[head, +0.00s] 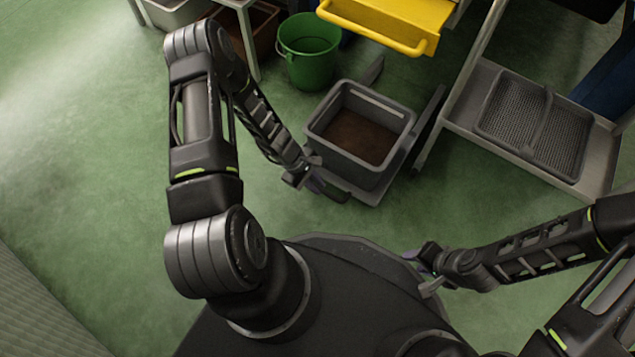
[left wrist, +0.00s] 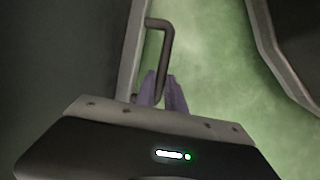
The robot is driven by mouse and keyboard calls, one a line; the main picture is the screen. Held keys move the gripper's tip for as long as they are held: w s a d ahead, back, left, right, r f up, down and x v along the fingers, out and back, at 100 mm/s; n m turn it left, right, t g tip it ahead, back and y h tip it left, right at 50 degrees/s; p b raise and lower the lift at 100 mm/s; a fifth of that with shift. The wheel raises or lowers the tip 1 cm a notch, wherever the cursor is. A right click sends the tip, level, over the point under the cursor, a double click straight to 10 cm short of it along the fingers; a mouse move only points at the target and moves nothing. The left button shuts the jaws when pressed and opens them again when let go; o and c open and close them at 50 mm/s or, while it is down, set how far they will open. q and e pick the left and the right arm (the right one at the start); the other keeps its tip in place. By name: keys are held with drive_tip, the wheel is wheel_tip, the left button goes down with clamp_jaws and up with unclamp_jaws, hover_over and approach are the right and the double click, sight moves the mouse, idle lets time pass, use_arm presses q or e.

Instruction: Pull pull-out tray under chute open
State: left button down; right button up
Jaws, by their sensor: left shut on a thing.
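The pull-out tray (head: 374,193) is a low grey tray near the floor, drawn out toward me between dark rails. A grey bin (head: 313,133) with brown stuff inside stands on it. My left gripper (head: 328,189) is at the tray's front edge. In the left wrist view its purple fingers (left wrist: 163,92) are shut on the tray's dark bar handle (left wrist: 168,45). Part of the handle is hidden by the fingers. My right gripper (head: 421,271) hangs away from the tray, near my base, and its jaw opening is unclear.
A yellow chute part (head: 390,18) with a bar hangs above and behind the bin. A green bucket (head: 308,58) stands left of the rails. A grey shelf (head: 478,138) with a mesh tray (head: 512,105) is at the right. The green floor before the tray is clear.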

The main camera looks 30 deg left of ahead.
use_arm(q)
drive_tip(key=c, duration=1.4)
unclamp_jaws()
drive_tip(key=p+v, duration=0.3)
drive_tip(key=v, duration=0.4)
drive_tip(key=shift+a+r, duration=0.2)
drive_tip(key=shift+r, duration=0.15)
